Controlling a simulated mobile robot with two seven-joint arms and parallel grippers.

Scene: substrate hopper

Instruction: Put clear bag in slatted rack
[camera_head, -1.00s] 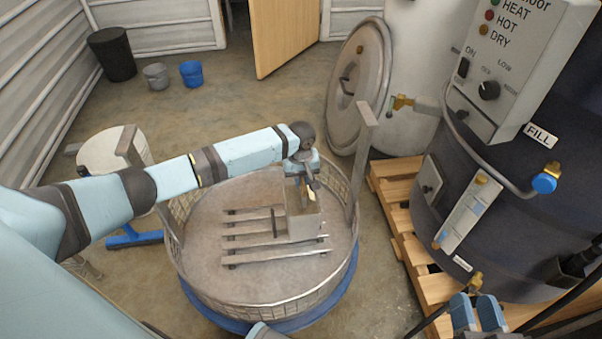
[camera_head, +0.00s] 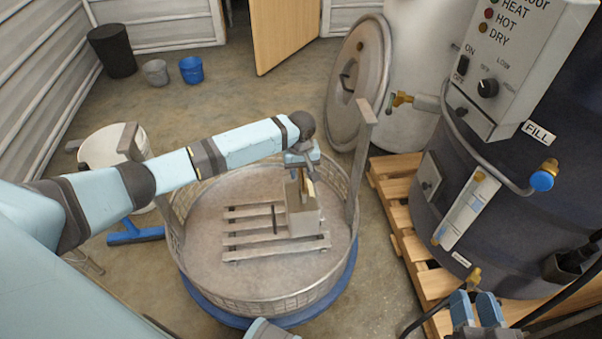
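The slatted rack (camera_head: 250,226), several pale slats, lies on the floor of a round mesh basket. A greyish, box-shaped bag (camera_head: 304,222), which looks like the clear bag, stands roughly upright at the rack's right end. It looks cloudy rather than see-through. My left gripper (camera_head: 303,188) points down at the top of this bag, with its fingertips at or just inside the upper edge. I cannot tell whether the fingers grip it. The arm hides little of the rack. My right gripper (camera_head: 476,308) is at the bottom right, far from the rack, with a gap between its fingers.
The round basket (camera_head: 247,302) has two upright posts, one (camera_head: 360,160) close right of my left gripper. The dark drum (camera_head: 520,215) with its control box and pipes stands on a wooden pallet (camera_head: 405,235) near my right gripper. Open floor lies behind the basket.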

